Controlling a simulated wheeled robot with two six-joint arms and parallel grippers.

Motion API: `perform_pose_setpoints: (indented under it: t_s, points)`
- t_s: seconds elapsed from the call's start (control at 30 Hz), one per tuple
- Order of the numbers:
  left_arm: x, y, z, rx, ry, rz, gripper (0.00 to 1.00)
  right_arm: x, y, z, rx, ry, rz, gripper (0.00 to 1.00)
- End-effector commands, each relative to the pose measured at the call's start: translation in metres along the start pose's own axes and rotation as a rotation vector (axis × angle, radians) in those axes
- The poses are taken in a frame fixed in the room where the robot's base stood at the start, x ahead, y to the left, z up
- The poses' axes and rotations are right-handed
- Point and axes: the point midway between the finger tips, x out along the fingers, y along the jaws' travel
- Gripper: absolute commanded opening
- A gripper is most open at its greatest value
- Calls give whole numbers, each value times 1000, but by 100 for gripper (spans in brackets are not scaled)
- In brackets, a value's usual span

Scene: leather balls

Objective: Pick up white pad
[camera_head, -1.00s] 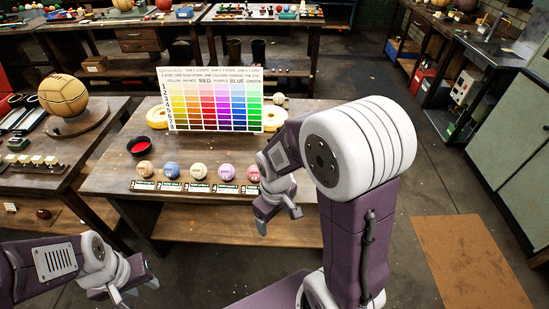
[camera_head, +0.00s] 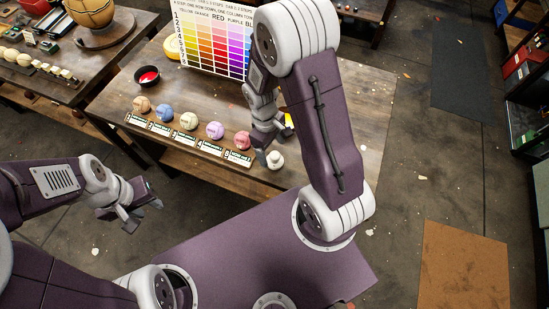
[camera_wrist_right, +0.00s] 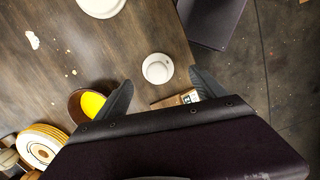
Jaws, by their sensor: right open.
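A small round white pad (camera_head: 275,160) with a raised knob-like centre stands near the front edge of the wooden table (camera_head: 335,120), at the right end of the row of balls. It also shows in the right wrist view (camera_wrist_right: 157,68), just beyond the fingertips and between their lines. My right gripper (camera_head: 268,152) is open and empty, close to the pad; its two fingers (camera_wrist_right: 163,88) stand wide apart in the wrist view. My left gripper (camera_head: 142,212) is open and empty, in front of the table over the floor.
Several coloured balls with label cards (camera_head: 188,121) line the table front. A colour chart (camera_head: 213,40) and a dark bowl with red inside (camera_head: 147,76) stand behind. A yellow-filled bowl (camera_wrist_right: 90,103) lies beside my right fingers. A larger white disc (camera_wrist_right: 101,5) is farther off.

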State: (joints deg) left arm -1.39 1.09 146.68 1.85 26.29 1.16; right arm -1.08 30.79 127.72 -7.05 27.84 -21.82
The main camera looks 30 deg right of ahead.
Motion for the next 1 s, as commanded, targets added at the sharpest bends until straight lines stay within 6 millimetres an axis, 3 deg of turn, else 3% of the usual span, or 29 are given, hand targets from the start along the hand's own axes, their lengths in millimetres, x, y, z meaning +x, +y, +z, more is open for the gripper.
perform_pose_setpoints:
  t_s: [0.23, 0.5, 0.73, 0.77, 1.0]
  points:
    - [1, 0, 0, 0, 0, 0, 36, 16, 0, 0, 2, -1, -1, 80]
    - [5, 0, 0, 0, 0, 0, 36, 60, 2, -1, 1, -1, -1, 80]
    - [5, 0, 0, 0, 0, 0, 36, 62, 2, -1, 2, 1, 0, 80]
    - [5, 0, 0, 0, 0, 0, 36, 62, 2, -1, 2, 1, 0, 78]
    - [5, 0, 0, 0, 0, 0, 36, 62, 2, -1, 2, 1, 0, 14]
